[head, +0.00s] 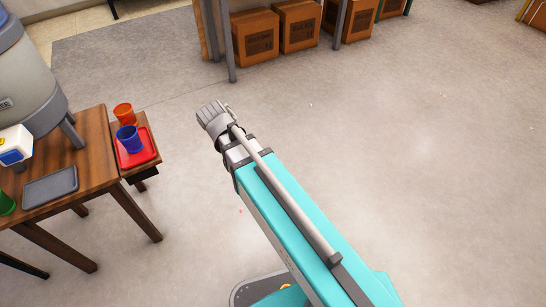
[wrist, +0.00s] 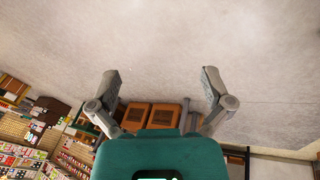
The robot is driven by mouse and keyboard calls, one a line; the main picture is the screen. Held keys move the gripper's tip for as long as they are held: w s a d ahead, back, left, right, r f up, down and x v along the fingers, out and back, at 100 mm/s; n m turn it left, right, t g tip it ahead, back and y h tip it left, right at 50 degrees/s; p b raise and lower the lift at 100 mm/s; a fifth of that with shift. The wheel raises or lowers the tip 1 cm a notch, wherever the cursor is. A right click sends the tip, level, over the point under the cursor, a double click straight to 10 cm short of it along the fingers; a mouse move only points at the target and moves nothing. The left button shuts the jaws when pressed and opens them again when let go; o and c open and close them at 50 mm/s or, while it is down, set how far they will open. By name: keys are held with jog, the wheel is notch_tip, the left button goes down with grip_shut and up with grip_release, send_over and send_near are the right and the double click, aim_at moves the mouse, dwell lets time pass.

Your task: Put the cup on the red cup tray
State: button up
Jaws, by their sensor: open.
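A red tray (head: 140,158) lies on a small wooden side ledge at the right end of the table in the head view. A blue cup (head: 128,139) stands upright on it. An orange cup (head: 123,114) stands just behind; I cannot tell whether its base touches the tray. A green cup (head: 5,203) is partly cut off at the left edge. My gripper (head: 212,116) is in the air to the right of the cups, apart from them. In the wrist view my gripper (wrist: 160,78) has its fingers spread wide with nothing between them.
The wooden table (head: 90,160) holds a grey tray (head: 50,187), a large grey dispenser (head: 25,80) and a white and blue box (head: 14,146). Cardboard boxes (head: 298,25) sit under a rack at the back.

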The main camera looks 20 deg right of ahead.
jog(key=s+d+f+n+g+y, duration=0.1)
jog(key=s+d+g+y, duration=0.1)
jog(key=s+d, duration=0.4)
jog(key=d+y, duration=0.1)
jog(key=d, duration=0.2)
jog(key=shift+s+d+n, duration=0.3)
jog(key=shift+d+n, duration=0.1)
notch_tip(320, 180, up, 35)
jog(key=p, duration=3.5)
jog(key=shift+r, duration=0.1)
